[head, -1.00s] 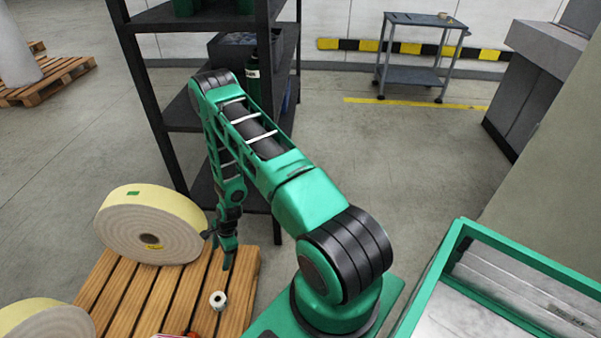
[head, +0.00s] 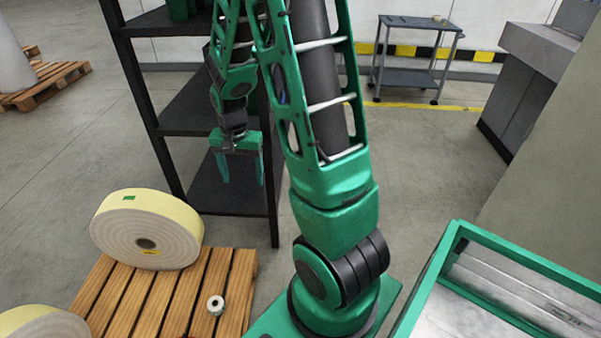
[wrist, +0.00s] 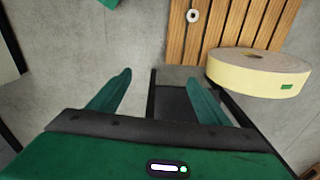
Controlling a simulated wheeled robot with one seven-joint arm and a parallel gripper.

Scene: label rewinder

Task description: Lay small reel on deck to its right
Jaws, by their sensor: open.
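The small reel (head: 215,305) is white with a dark core and rests on the slatted wooden deck (head: 180,290), near the deck's right side. It also shows in the wrist view (wrist: 192,16) at the top, on the wooden slats. My gripper (head: 240,177) is open and empty, raised in front of the dark shelf rack, well away from the reel. In the wrist view its two green fingers (wrist: 158,95) stand wide apart with nothing between them.
A large yellow-edged reel (head: 147,229) stands on the deck's back left, and another (head: 40,322) shows at the lower left. The dark shelf rack (head: 195,105) stands behind my gripper. A green-framed bin (head: 440,262) is at right. Bare floor lies beyond the rack.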

